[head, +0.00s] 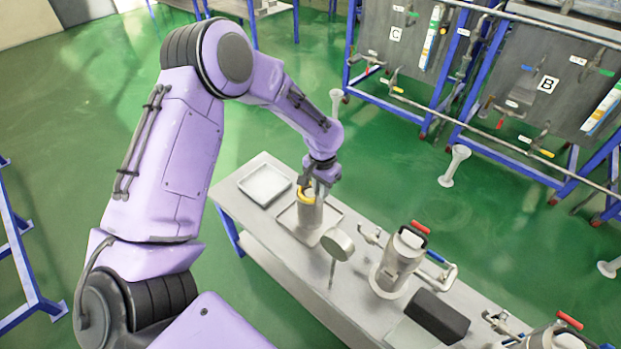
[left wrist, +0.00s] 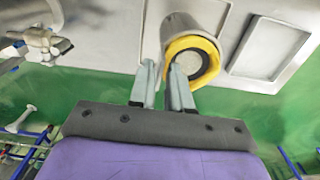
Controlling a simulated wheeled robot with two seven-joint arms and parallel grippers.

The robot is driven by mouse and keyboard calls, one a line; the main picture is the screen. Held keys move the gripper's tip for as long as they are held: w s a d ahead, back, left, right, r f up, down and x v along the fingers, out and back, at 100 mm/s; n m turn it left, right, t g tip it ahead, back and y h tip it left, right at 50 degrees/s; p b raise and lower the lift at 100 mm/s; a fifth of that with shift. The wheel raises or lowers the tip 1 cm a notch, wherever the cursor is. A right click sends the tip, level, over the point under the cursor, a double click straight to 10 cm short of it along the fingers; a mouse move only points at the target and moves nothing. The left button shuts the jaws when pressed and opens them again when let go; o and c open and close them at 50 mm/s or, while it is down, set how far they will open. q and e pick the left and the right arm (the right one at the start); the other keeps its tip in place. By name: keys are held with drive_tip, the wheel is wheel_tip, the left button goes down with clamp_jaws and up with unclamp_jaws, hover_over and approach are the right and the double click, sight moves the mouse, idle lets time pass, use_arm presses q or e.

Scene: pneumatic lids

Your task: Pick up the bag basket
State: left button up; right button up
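The bag basket appears to be the pale grey cylinder (head: 308,213) with a yellow ring at its top. It stands in a shallow tray (head: 289,219) on the bench. In the left wrist view its yellow ring (left wrist: 211,48) is seen from above, around a pale round middle. My left gripper (head: 312,187) is at the ring's edge. In the left wrist view the two fingers (left wrist: 163,66) are apart with a narrow gap; the right-hand finger overlaps the ring's edge. Contact with the rim cannot be made out. My right gripper is not in view.
An empty tray (head: 264,185) lies at the bench's left end. A round plate on a thin stem (head: 337,243), a metal vessel with a red handle (head: 399,262) and a black block (head: 438,315) stand to the right. Blue-framed tanks (head: 402,40) stand behind across green floor.

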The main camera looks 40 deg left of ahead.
use_arm(q)
clamp_jaws()
idle(1.3)
